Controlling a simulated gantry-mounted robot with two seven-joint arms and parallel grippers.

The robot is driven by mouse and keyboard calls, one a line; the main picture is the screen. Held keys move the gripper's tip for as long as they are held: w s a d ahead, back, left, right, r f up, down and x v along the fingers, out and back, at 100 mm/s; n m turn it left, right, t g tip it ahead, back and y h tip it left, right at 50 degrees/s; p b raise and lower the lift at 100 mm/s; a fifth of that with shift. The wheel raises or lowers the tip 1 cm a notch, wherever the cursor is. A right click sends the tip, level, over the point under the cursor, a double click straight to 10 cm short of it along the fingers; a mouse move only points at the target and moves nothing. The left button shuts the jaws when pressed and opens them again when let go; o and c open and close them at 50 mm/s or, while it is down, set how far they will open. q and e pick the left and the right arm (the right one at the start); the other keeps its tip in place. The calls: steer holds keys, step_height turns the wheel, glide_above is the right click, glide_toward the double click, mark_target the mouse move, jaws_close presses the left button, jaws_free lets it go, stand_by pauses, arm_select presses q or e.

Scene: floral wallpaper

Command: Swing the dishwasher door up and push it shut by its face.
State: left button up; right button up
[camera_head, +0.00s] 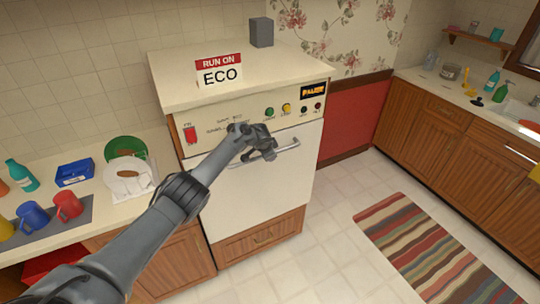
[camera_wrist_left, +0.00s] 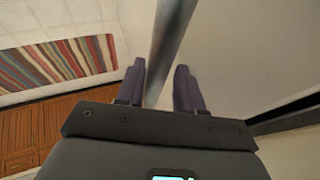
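The white dishwasher (camera_head: 235,95) stands in the middle of the head view. Its door (camera_head: 262,192) is upright below the control panel and looks closed; I cannot tell whether it is fully flush. A metal bar handle (camera_head: 288,147) runs across the door's upper part and also shows in the wrist view (camera_wrist_left: 172,35). My right gripper is not in view.
A left counter holds mugs (camera_head: 68,206), a blue box (camera_head: 74,173), a green plate (camera_head: 125,147) and a bottle. An "ECO" sign (camera_head: 219,72) and a grey block (camera_head: 261,32) stand on the dishwasher. A striped rug (camera_head: 425,245) lies on open floor at right, before wooden cabinets (camera_head: 450,150).

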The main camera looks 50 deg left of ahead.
arm_select(q)
steer(key=shift+r, duration=0.25)
steer(key=shift+r, duration=0.15)
steer(key=shift+s+r+p, duration=0.25)
steer(key=shift+r+p, duration=0.35)
steer(key=p+v, duration=0.2)
steer(key=v, duration=0.7)
steer(key=shift+s+d+f, duration=0.15)
steer(key=shift+d+f, duration=0.1)
steer(key=shift+d, duration=0.05)
